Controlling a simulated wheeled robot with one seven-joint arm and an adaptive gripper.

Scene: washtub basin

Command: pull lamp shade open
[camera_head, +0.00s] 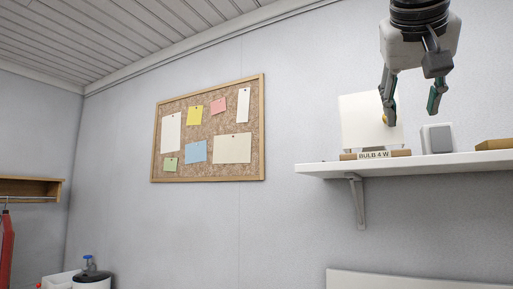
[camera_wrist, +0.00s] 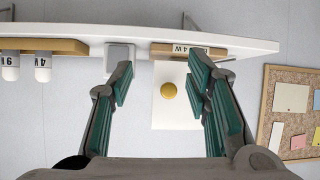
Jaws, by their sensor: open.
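A white flat panel, which looks like the lamp shade (camera_head: 358,122), stands upright above a wooden base (camera_head: 348,157) labelled "BULB 4 W" on the shelf. The shade also shows in the wrist view (camera_wrist: 170,118), with a round gold knob (camera_wrist: 168,90) on its face. My gripper (camera_head: 411,112) is open and empty, in front of and above the shelf; its left finger partly covers the knob and shade in the head view. In the wrist view my gripper (camera_wrist: 160,78) has the knob between its spread fingers in the picture. Contact with the knob cannot be told.
A white shelf (camera_head: 460,162) on a bracket carries a light grey box (camera_head: 437,138) right of the shade. Further along is another wooden base (camera_wrist: 40,45) with two bulbs, seen upside down. A corkboard (camera_head: 240,115) with notes hangs to the left. The wall between is clear.

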